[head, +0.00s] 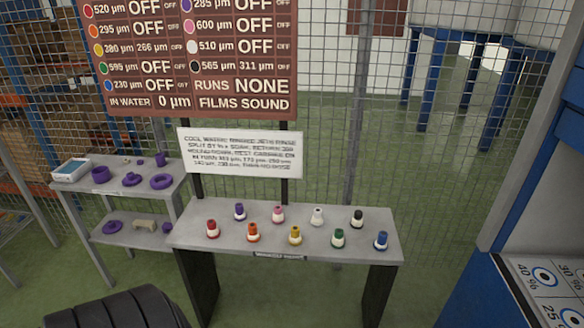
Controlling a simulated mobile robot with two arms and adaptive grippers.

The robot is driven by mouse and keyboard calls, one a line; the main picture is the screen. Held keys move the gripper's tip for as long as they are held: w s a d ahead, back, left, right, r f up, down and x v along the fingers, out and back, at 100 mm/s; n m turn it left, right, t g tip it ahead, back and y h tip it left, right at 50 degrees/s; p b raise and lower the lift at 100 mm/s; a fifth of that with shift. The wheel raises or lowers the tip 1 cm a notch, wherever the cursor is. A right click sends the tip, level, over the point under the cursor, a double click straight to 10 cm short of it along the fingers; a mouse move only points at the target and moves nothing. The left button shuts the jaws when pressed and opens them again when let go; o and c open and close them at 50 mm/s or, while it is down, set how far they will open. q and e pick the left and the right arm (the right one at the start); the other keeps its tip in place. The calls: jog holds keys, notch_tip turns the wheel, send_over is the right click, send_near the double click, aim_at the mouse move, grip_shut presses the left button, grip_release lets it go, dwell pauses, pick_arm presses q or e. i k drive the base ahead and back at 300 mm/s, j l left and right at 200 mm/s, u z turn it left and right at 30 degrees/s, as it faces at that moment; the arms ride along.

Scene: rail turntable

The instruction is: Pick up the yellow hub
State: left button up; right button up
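The yellow hub (295,235) stands upright in the front row on the grey bench (190,238). It has a yellow top and a pale lower part. The orange hub (253,232) is to its left and the green hub (338,238) to its right, both apart from it. The pink hub (278,214) and the white hub (318,216) stand behind it. Neither of my grippers is in view.
The red hub (212,229), purple hub (239,212), black hub (357,219) and blue hub (381,241) share the bench. A white sign (240,153) and brown board (200,55) rise behind. A shelf with purple parts (75,187) stands left, a blue-framed unit (490,290) right.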

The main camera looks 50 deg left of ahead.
aim_at(294, 239)
jog(key=u, duration=1.5)
jog(key=i+l, duration=0.05)
